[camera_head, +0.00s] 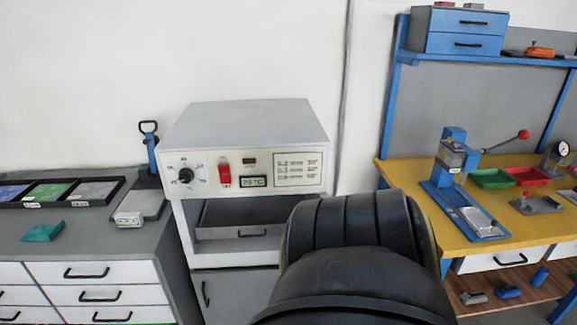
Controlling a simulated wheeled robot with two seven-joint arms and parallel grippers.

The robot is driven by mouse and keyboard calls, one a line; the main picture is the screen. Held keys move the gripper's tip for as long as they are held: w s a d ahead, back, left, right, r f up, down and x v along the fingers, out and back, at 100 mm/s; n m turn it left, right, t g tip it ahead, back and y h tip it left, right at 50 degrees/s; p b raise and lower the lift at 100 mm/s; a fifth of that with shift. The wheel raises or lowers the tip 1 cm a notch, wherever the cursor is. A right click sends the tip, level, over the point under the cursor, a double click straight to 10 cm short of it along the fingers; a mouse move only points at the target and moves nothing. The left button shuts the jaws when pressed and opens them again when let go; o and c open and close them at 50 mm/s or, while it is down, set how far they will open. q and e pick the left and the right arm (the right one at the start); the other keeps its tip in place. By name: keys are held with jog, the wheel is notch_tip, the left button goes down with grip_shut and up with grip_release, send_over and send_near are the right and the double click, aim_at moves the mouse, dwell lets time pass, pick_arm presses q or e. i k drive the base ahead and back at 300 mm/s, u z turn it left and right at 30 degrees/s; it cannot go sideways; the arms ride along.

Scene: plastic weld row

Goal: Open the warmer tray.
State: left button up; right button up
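The warmer (250,123) is a grey-white cabinet in the middle of the view. Its front panel has a dial (186,175), a red switch (224,174) and a display reading about 79 °C. Below the panel is an open bay holding the grey warmer tray (220,233), with a dark handle (252,234) on its low front. How far out the tray sits, I cannot tell clearly. A large black rounded link of my own arm covers the bay's right side and the lower right of the cabinet. Neither of my grippers shows.
On the left, a grey counter (85,240) with drawers holds a black sample tray (112,197), a green piece (43,231) and a scale-like device (140,205). On the right, a yellow bench (410,185) carries a blue press (458,185) and red and green bins.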

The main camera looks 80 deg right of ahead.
aim_at(264, 215)
jog(key=z, duration=1.85)
jog(key=i, duration=1)
jog(key=z, duration=0.05)
